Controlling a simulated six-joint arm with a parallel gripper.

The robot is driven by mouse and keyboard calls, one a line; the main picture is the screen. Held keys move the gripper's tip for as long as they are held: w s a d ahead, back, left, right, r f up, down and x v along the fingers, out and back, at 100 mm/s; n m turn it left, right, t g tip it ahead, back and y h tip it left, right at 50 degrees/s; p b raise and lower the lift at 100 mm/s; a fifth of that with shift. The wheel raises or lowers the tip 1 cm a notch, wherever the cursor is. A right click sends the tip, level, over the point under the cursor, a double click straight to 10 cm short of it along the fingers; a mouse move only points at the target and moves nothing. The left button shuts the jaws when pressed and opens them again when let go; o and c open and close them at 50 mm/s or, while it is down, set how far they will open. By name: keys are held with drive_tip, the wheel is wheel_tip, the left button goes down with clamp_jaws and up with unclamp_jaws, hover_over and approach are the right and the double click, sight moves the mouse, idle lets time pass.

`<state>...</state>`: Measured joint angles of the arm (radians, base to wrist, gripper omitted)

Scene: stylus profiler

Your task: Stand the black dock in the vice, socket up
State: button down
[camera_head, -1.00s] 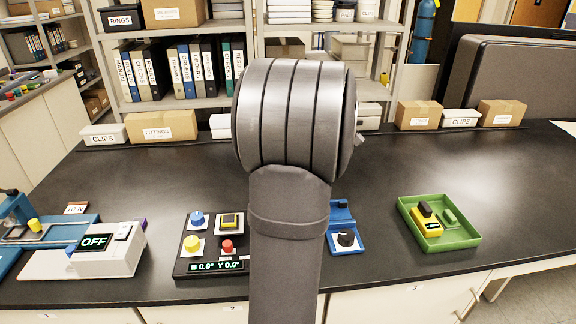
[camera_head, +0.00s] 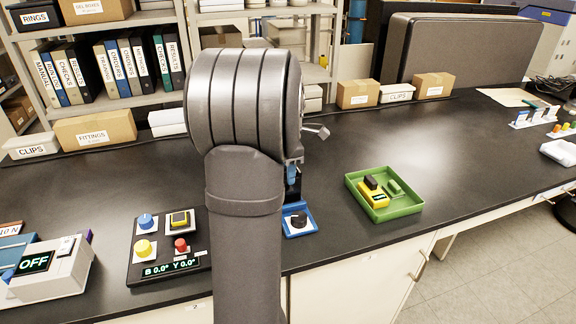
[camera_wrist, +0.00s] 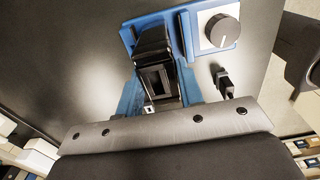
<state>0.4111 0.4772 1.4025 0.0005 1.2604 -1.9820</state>
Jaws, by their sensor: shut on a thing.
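The blue vice (camera_head: 300,229) stands near the bench's front edge, with a black knob (camera_head: 298,217) on a pale plate. The knob also shows in the wrist view (camera_wrist: 223,31). My gripper (camera_wrist: 160,95) is shut on the black dock (camera_wrist: 153,48), over the blue body of the vice. The dock's rectangular opening faces the wrist camera. Whether the dock is seated in the vice or just above it, I cannot tell. My arm hides most of the gripper and the dock in the head view.
A green tray (camera_head: 409,211) holding a yellow device (camera_head: 373,195) is right of the vice. A control panel (camera_head: 146,277) with colored knobs is on the left, beside a white unit reading OFF (camera_head: 53,268).

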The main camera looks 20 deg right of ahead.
drive_tip(key=c, duration=0.9)
unclamp_jaws()
drive_tip(key=shift+c, duration=0.3)
drive_tip(key=shift+r, duration=3.45)
wheel_tip(320, 180, up, 18)
drive_tip(key=shift+f, duration=0.25)
drive_tip(key=shift+o, duration=0.2)
